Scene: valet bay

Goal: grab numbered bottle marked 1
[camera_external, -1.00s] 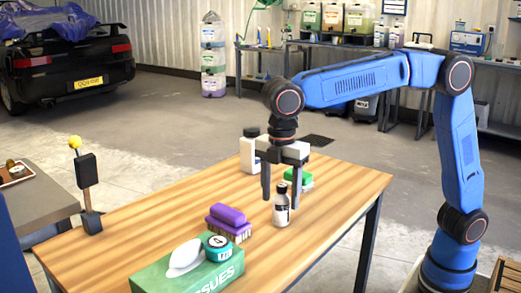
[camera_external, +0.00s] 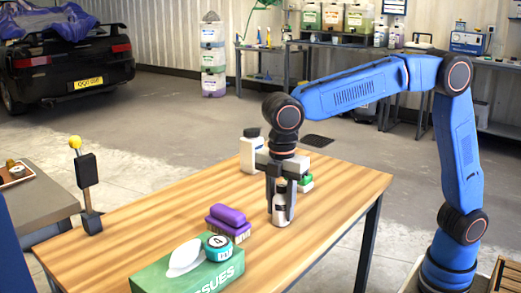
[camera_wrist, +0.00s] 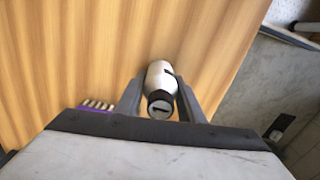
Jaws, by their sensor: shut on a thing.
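The small bottle marked 1 (camera_external: 281,207) has a pale body and a black cap. It stands upright on the wooden table (camera_external: 150,216). In the wrist view the bottle (camera_wrist: 161,77) shows between the fingers, with a 1 on its cap. My gripper (camera_external: 281,196) is lowered around the bottle and shut on it, with one finger on each side. In the wrist view my gripper (camera_wrist: 159,100) has both fingers against the bottle. Its base appears to rest on the table.
A white bottle with a dark cap (camera_external: 250,152) and a green-topped item (camera_external: 305,181) stand behind my gripper. A purple brush (camera_external: 228,220) lies to the left. A green tissue box (camera_external: 190,272) carries a teal tin (camera_external: 218,248). A yellow-knobbed stand (camera_external: 88,190) is at the left.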

